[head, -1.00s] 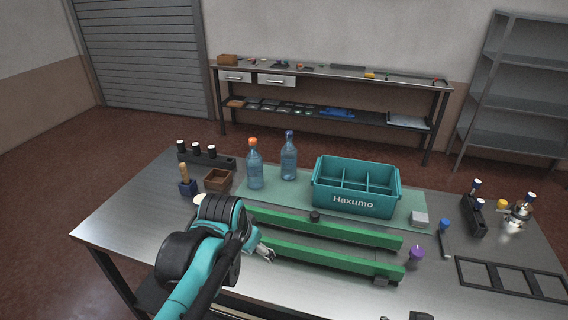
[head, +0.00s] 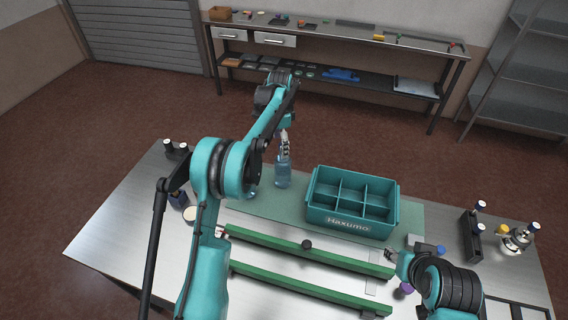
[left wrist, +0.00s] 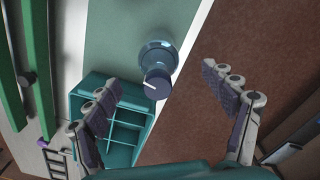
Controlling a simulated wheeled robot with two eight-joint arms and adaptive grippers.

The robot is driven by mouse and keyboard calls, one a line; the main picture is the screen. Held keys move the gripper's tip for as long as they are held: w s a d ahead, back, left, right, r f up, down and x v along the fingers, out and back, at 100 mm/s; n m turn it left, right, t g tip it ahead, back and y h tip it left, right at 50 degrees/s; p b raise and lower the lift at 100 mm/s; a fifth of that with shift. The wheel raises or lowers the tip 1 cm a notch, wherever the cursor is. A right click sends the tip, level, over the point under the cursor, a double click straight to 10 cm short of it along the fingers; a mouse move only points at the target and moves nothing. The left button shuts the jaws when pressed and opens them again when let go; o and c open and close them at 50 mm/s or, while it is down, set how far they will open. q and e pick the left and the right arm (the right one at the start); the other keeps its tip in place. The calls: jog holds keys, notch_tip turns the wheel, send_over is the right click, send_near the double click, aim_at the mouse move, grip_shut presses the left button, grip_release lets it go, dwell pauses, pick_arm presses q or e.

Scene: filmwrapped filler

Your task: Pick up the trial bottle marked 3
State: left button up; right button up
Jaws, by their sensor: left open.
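A clear blue bottle (head: 283,176) stands upright on the mat behind the green rails, left of the teal crate (head: 346,225). No number can be read on it. In the left wrist view this bottle (left wrist: 158,52) is seen from above, its dark blue cap (left wrist: 157,84) towards me. My left gripper (head: 285,146) is just above the bottle in the head view. In the left wrist view its fingers (left wrist: 160,77) are spread on either side of the cap, apart from it.
Two green rails (head: 300,250) cross the table in front of the crate. A black block with capped vials (head: 472,236) and a metal fixture (head: 516,240) stand at the right. The mat's far edge is close behind the bottle.

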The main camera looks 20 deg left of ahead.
aim_at(283, 165)
pick_arm(q)
notch_tip(283, 165, down, 7)
jog(key=shift+d+b, duration=0.3)
jog(key=shift+d, duration=0.05)
grip_shut()
